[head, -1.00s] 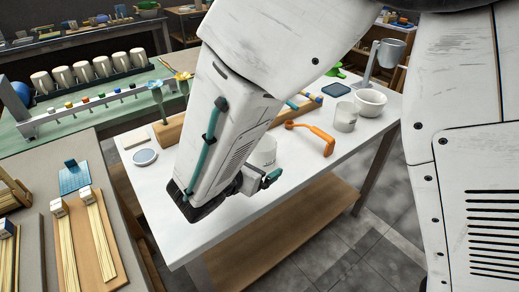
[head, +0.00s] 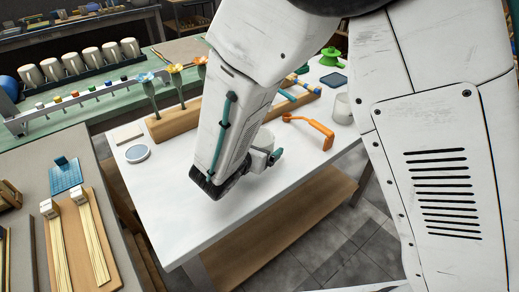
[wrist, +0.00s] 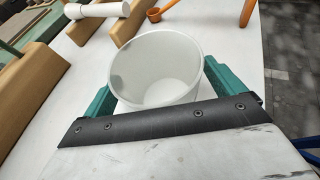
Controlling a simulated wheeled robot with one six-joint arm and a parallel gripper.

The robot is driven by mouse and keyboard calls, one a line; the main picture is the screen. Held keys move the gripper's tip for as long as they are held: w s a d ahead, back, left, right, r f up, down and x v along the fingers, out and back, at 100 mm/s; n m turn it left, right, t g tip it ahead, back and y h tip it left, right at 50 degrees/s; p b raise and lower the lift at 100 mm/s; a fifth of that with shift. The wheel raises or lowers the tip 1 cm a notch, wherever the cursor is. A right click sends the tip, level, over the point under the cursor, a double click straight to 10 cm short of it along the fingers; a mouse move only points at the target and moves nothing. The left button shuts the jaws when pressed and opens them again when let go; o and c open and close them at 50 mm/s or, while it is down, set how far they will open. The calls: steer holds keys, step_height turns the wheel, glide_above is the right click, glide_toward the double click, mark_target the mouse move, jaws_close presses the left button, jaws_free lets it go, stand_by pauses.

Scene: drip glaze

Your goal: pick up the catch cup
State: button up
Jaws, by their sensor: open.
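A white, empty, open-topped cup (wrist: 160,85) stands upright on the white table in the wrist view, between the two teal fingers of my gripper (wrist: 158,76). The fingers are open, one on each side of the cup, and whether they touch it is not clear. The dark gripper edge hides the cup's near lower wall. In the head view my gripper (head: 268,158) is low over the table, and part of the same cup (head: 264,138) shows just behind it. I cannot tell from its looks whether this is the catch cup; another white cup (head: 342,110) stands farther right.
An orange ladle (head: 313,129) lies right of the gripper. A wooden block with flower-like tools (head: 176,121) and a round dish (head: 138,153) are to the left. Another wooden block (wrist: 98,35) lies near the cup. The front of the white table (head: 190,232) is clear.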

steer(key=shift+w+d, duration=0.15)
steer(key=c, duration=1)
steer(key=shift+c, duration=0.2)
